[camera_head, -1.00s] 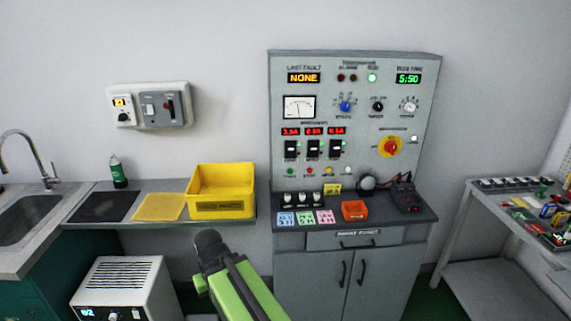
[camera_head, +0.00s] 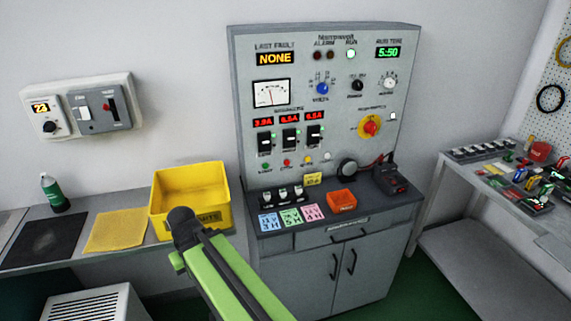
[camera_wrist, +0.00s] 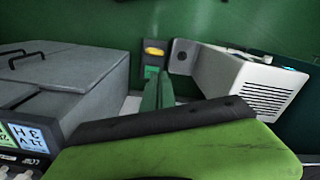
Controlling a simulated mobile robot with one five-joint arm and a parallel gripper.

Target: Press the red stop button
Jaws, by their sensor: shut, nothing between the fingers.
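The red stop button (camera_head: 286,162) is a small red button in the lower row of the grey upright panel (camera_head: 240,100), between a green button (camera_head: 264,166) and a yellow one (camera_head: 308,159). A larger red knob on a yellow disc (camera_head: 371,127) sits higher on the panel's right side. My green and black arm rises from the bottom of the head view and ends left of the panel, well apart from the button. The wrist view looks down at the floor and shows no button.
A yellow bin (camera_head: 190,205) stands on the shelf behind my arm. The white vented box (camera_wrist: 235,80) and grey cabinet (camera_wrist: 75,75) flank my arm. A bench (camera_head: 480,250) stands at the right.

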